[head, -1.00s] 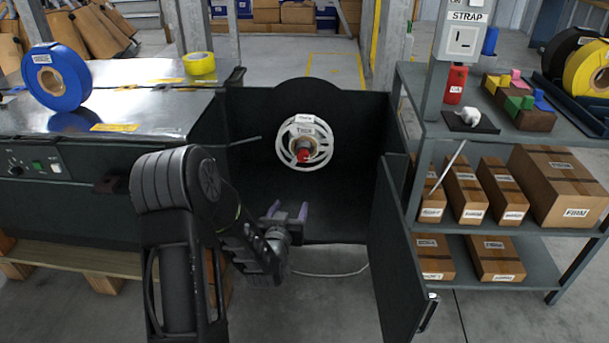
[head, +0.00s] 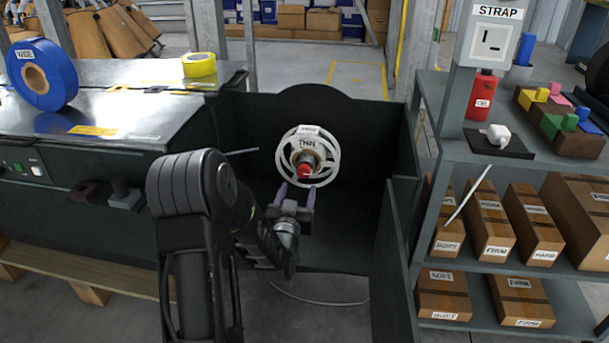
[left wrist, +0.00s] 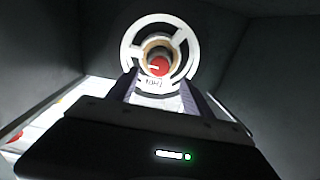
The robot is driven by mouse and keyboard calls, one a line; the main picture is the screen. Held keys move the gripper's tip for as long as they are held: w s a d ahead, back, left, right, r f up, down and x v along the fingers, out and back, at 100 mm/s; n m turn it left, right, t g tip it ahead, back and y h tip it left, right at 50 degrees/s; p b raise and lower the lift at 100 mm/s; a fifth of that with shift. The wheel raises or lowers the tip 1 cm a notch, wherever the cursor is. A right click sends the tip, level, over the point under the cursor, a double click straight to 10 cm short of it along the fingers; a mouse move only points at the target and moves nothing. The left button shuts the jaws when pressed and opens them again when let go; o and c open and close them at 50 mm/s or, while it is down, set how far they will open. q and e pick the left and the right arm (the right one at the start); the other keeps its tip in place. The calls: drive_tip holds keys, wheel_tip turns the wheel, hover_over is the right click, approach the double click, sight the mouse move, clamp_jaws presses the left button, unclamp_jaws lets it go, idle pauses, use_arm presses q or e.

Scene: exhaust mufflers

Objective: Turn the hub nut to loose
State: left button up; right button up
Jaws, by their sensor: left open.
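The hub nut (head: 304,170) is a red knob at the centre of a white spoked reel labelled THIN (head: 325,176), inside the open dark compartment. In the left wrist view the nut (left wrist: 158,66) shows red with a pale mark, straight ahead between the fingers. My left gripper (head: 296,187) is open and empty, just in front of and slightly below the nut in the head view. In the left wrist view its two fingers (left wrist: 161,84) point toward the reel and a gap seems to remain. My right gripper is not in view.
The compartment's open door (head: 393,260) stands to the right of my left arm. A dark bench (head: 120,75) with a blue reel (head: 42,75) and a yellow roll (head: 199,65) is at left. A shelf (head: 460,160) with boxes stands at right.

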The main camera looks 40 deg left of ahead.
sight(303, 174)
use_arm(q)
drive_tip(key=b+x, duration=0.2)
drive_tip(key=x, duration=0.5)
drive_tip(key=shift+w+f, duration=0.1)
drive_tip(key=shift+f, duration=0.05)
drive_tip(key=shift+w+a, duration=0.2)
drive_tip(key=shift+w, duration=0.1)
drive_tip(key=shift+c, duration=0.5)
clamp_jaws()
